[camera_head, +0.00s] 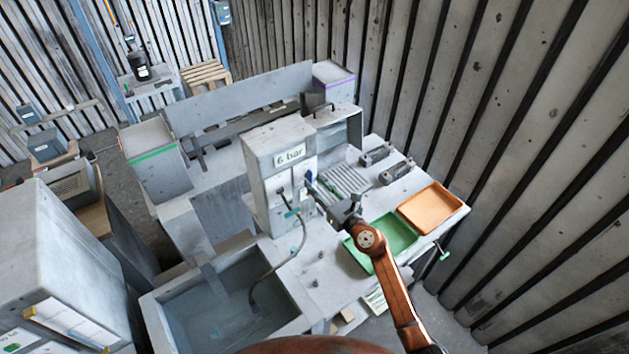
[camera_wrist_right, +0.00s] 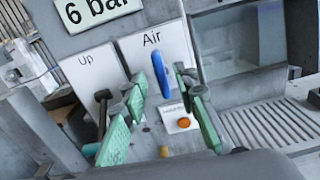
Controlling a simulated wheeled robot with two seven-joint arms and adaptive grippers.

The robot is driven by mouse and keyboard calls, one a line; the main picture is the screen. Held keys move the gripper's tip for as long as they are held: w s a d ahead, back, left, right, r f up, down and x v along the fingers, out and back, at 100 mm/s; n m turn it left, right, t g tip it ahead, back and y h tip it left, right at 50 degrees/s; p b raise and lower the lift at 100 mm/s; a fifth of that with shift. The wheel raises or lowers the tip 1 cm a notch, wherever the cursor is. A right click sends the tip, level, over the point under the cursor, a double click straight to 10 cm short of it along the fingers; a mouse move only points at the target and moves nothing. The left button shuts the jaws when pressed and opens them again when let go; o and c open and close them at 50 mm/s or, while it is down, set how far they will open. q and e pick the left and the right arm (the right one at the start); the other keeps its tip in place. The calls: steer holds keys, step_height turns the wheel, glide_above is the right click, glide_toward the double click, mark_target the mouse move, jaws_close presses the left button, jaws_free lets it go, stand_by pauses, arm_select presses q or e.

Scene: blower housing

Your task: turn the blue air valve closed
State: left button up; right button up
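The blue air valve handle (camera_wrist_right: 160,74) is on the grey housing's front under the "Air" label in the right wrist view. It stands nearly upright, its top leaning slightly left. In the head view it is a small blue spot (camera_head: 309,177) on the housing's right side, close to my gripper. My right gripper (camera_head: 325,193) is in front of that side. In the wrist view my right gripper (camera_wrist_right: 161,88) is open, with green-padded fingers left and right of the handle. I see no contact; the depth gap is hard to tell. My left gripper is not in view.
A dark lever (camera_wrist_right: 103,108) under the "Up" label is left of the handle. An orange button (camera_wrist_right: 184,122) is below it. A green tray (camera_head: 392,246) and an orange tray (camera_head: 433,207) lie on the bench at right. A hose (camera_head: 273,272) hangs into the basin (camera_head: 180,318).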

steer(key=shift+w+a, duration=0.3)
steer(key=shift+w, duration=0.2)
steer(key=shift+r, duration=0.15)
steer(key=shift+a, duration=0.1)
steer(key=shift+w, duration=0.15)
steer(key=shift+c, duration=0.3)
jaws_close()
